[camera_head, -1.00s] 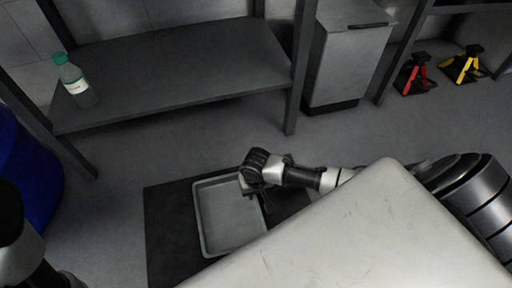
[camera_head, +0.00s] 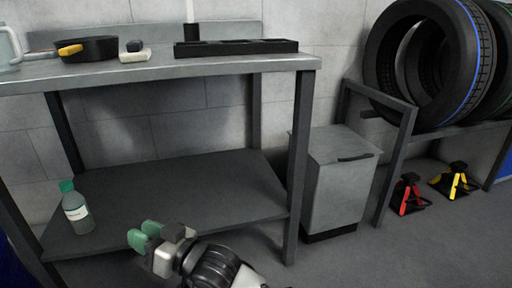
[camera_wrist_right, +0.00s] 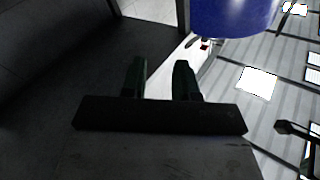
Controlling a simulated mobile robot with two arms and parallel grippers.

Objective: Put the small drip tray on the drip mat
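My right gripper (camera_head: 145,234) is at the bottom of the head view, in front of the lower shelf's front edge. Its two green-tipped fingers stand a little apart with nothing between them. The right wrist view also shows the two dark fingers (camera_wrist_right: 160,78) apart and empty. The small drip tray and the drip mat are outside the head view now, and I cannot make them out in the wrist view. My left gripper is not in view.
A steel workbench (camera_head: 225,66) holds a black pan (camera_head: 88,49) and a long black holder (camera_head: 236,48). A green-capped bottle (camera_head: 76,210) stands on its lower shelf (camera_head: 180,195). A grey cabinet (camera_head: 337,185), jack stands (camera_head: 408,195) and tyres (camera_head: 425,65) are at right.

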